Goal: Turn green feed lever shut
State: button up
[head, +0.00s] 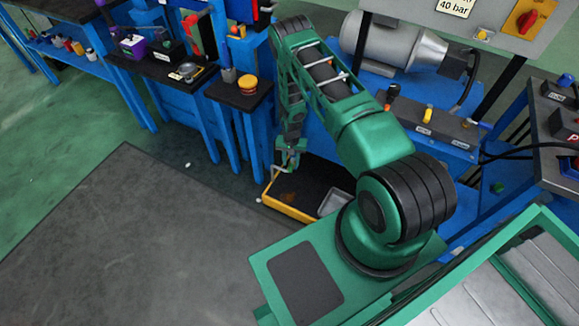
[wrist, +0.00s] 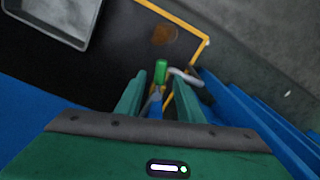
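The green feed lever (wrist: 160,71) shows in the wrist view as a short green grip, just beyond my fingertips and roughly in line with the gap between them. A grey, pipe-like piece (wrist: 184,76) lies just right of it. My gripper (wrist: 158,100) is open, its two green fingers apart, with a narrow blue-grey part visible between them. I cannot tell whether the fingers touch anything. In the head view my gripper (head: 291,154) hangs low beside the blue bench legs, above the drip tray's back end. The lever cannot be made out there; my arm may hide it.
A black tray with a yellow rim (head: 290,209) lies on the floor below my gripper, with a grey pan (head: 333,202) in it. A blue stand with a small black top (head: 240,94) is close on the left. Open floor mat (head: 130,235) lies front left.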

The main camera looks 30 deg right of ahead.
aim_at(290, 167)
jog(key=shift+f, duration=1.5)
grip_shut()
jog(key=shift+a, duration=0.4)
jog(key=shift+d, duration=0.15)
